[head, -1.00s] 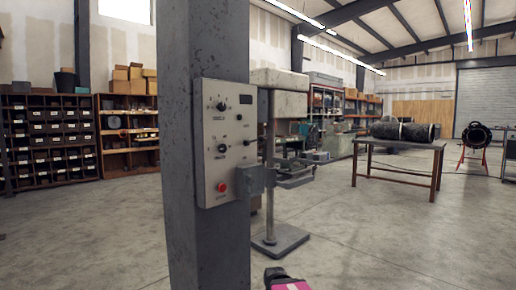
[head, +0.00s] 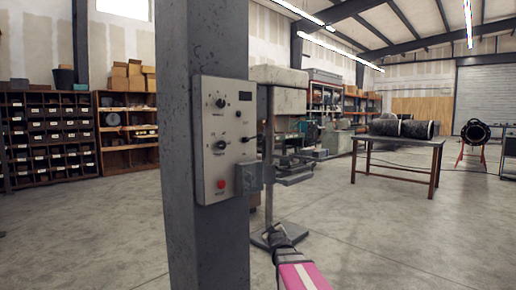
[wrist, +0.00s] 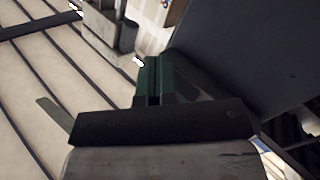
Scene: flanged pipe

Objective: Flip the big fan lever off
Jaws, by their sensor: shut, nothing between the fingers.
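A grey control panel (head: 226,165) is fixed to the steel pillar in the head view. It carries two black knobs, a small dark display, a red button (head: 222,184) and a small black lever (head: 246,138) sticking out at its right side. The labels are too small to read, so I cannot tell for sure which control is the big fan lever. My gripper (head: 274,230) is low in the head view, below and right of the panel and apart from it. In the wrist view its green fingers (wrist: 152,80) are together and empty.
The pillar (head: 205,245) stands close in front. Right behind it is a floor-standing machine (head: 278,88) with a column and base. A table (head: 405,142) bearing a black pipe stands further right. Shelves line the back wall.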

